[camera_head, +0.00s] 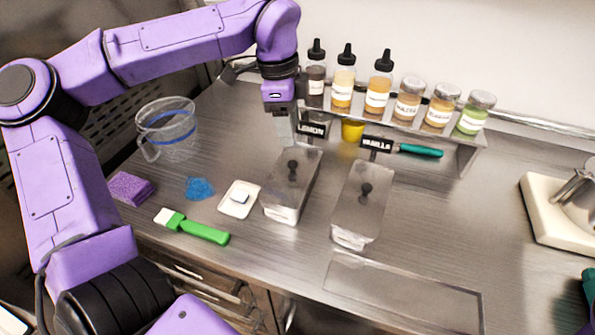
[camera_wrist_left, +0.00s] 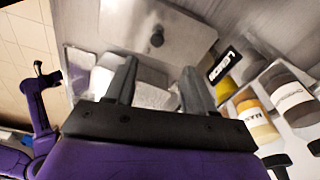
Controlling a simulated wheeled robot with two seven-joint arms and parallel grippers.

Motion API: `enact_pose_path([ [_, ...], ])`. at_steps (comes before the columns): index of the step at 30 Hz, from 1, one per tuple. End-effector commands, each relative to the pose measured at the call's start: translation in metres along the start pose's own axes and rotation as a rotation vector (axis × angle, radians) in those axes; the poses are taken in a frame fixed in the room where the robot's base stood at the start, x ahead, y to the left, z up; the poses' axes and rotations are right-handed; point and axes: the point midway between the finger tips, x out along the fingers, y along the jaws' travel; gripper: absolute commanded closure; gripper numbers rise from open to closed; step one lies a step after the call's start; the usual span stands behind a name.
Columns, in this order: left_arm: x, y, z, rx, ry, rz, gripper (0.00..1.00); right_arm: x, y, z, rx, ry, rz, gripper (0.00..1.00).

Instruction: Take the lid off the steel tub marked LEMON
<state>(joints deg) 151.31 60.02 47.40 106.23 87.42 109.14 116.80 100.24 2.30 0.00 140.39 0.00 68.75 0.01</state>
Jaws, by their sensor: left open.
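My left gripper (camera_head: 282,130) is open and empty, above the counter near the tub's back end. In the left wrist view, the fingers of this gripper (camera_wrist_left: 160,75) are apart and point toward the lid (camera_wrist_left: 180,35); its knob (camera_wrist_left: 157,39) is beyond them, untouched. My right gripper is not in view.
The VANILLA tub (camera_head: 349,236) stands just right with its own knobbed lid. Behind is a shelf with several bottles and jars (camera_head: 408,98). The small white tray (camera_head: 235,211), green-handled brush (camera_head: 205,232) and clear jug (camera_head: 172,140) are left.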

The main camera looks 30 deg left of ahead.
Motion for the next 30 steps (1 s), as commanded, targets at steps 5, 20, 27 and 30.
enact_pose_path([
  [5,0.029,0.001,0.0,0.002,-0.001,0.002,0.46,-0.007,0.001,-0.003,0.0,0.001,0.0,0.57],
  [20,0.089,0.006,0.003,0.003,0.001,0.001,0.46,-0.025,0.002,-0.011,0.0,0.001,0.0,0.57],
  [27,0.089,0.006,0.003,0.004,0.0,0.001,0.81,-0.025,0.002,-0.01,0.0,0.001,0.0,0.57],
  [30,0.089,0.006,0.003,0.004,0.0,0.001,1.0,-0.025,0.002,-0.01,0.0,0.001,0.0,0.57],
])
